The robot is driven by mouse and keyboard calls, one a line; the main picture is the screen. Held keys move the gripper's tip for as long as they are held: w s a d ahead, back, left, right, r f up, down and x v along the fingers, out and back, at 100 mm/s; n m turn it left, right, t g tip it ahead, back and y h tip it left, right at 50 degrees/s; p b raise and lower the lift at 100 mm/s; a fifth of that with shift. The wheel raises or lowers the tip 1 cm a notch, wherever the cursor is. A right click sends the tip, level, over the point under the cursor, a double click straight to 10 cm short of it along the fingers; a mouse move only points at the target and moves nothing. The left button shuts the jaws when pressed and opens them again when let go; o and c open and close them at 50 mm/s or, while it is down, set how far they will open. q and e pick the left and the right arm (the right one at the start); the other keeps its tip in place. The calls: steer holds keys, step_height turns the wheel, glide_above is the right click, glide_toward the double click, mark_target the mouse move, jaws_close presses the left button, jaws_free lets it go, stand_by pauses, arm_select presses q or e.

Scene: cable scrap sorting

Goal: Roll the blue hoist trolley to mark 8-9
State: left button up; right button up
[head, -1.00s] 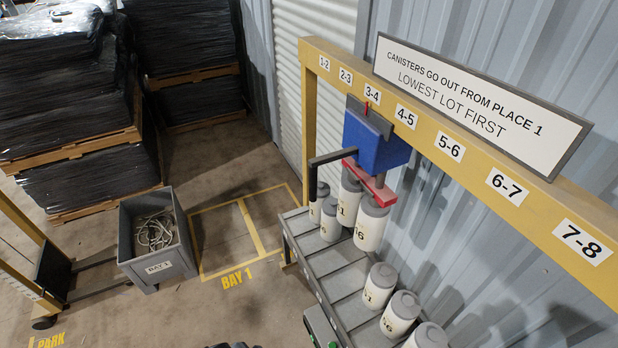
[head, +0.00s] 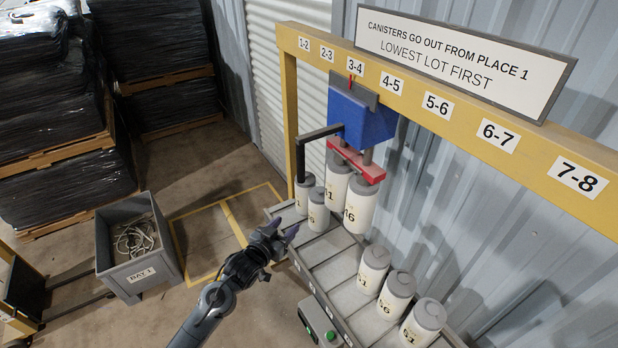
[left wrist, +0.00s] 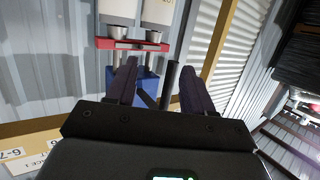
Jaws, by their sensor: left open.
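The blue hoist trolley (head: 361,116) hangs on the yellow beam (head: 436,96), its red pointer at the 3-4 label (head: 355,68). Below it a red bar (head: 356,161) is at the tops of two white canisters, (head: 338,188) and (head: 359,207). A black bent handle (head: 318,134) sticks out from the trolley's left side and hangs down. My left gripper (head: 286,236) is open and empty, below and in front of the handle, apart from it. In the left wrist view the blue trolley (left wrist: 147,85) and black handle (left wrist: 172,82) show between and beyond the fingers (left wrist: 158,85). No 8-9 label shows.
A conveyor (head: 322,254) with several white canisters stands under the beam. A grey bin of cable scrap (head: 112,262) is at the left, near wrapped pallet stacks (head: 60,110). A sign (head: 462,50) tops the beam. Floor between bin and conveyor is clear.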

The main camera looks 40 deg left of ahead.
arm_select(q)
steer(key=w+a+r+t+y+b, duration=0.1)
steer(key=w+a+r+b, duration=0.1)
steer(key=w+a+r, duration=0.25)
steer(key=t, duration=0.1)
glide_toward(299, 163)
steer(key=w, duration=0.2)
steer(key=shift+n, duration=0.4)
steer(key=w, duration=0.2)
steer(key=w+a, duration=0.1)
steer(key=w, duration=0.1)
steer(key=w+p, duration=0.1)
steer(key=w, duration=0.2)
steer(key=shift+w+a+f, duration=0.1)
steer(key=shift+a+f, duration=0.05)
steer(key=shift+a, duration=0.25)
steer(key=shift+w+a+f, duration=0.1)
steer(key=shift+w+a, duration=0.1)
steer(key=shift+w, duration=0.75)
arm_select(e)
steer(key=shift+s+d+f, duration=0.15)
steer(key=shift+s+f, duration=0.05)
steer(key=shift+f, duration=0.7)
arm_select(q)
steer(key=shift+c, duration=0.3)
jaws_close()
arm_select(e)
steer(key=shift+d, duration=0.1)
